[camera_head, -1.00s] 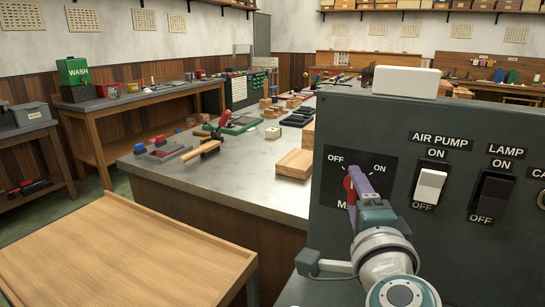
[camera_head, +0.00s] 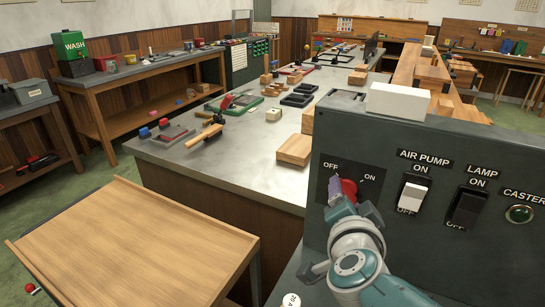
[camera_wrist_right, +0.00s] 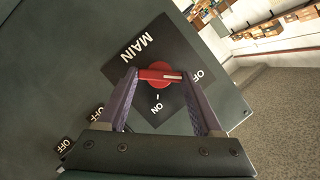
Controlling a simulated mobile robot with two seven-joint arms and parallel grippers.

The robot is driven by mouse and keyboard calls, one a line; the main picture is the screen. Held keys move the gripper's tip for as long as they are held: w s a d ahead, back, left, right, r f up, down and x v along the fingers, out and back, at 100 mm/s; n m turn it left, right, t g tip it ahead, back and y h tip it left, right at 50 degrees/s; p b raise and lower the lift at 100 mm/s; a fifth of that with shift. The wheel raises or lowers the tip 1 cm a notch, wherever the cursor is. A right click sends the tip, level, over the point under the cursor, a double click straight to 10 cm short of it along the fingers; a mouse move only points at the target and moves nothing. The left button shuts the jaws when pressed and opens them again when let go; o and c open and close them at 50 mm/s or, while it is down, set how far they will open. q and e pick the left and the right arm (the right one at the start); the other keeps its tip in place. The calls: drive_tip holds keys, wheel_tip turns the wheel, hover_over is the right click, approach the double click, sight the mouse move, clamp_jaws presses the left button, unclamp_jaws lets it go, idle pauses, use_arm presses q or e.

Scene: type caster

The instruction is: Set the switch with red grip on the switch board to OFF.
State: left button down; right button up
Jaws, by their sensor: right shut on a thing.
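The switch with the red grip (camera_head: 349,187) is the MAIN rotary switch on the dark switch board (camera_head: 420,135), with OFF at its upper left and ON at its upper right. In the right wrist view its red grip (camera_wrist_right: 157,74) lies between my purple fingers, its white mark pointing toward the OFF label (camera_wrist_right: 197,76). My right gripper (camera_head: 338,188) is shut on the red grip and partly covers it in the head view; it also shows in the right wrist view (camera_wrist_right: 160,77). My left gripper is not in view.
To the right are the AIR PUMP switch (camera_head: 411,197), LAMP switch (camera_head: 466,208) and CASTER light (camera_head: 519,214). A white box (camera_head: 398,102) sits on top of the board. A wooden table (camera_head: 130,245) and a grey workbench (camera_head: 240,165) stand to the left.

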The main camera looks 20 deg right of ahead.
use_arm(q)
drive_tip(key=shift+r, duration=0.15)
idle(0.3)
use_arm(e)
drive_tip(key=o, duration=1.4)
drive_tip(key=shift+c, duration=0.2)
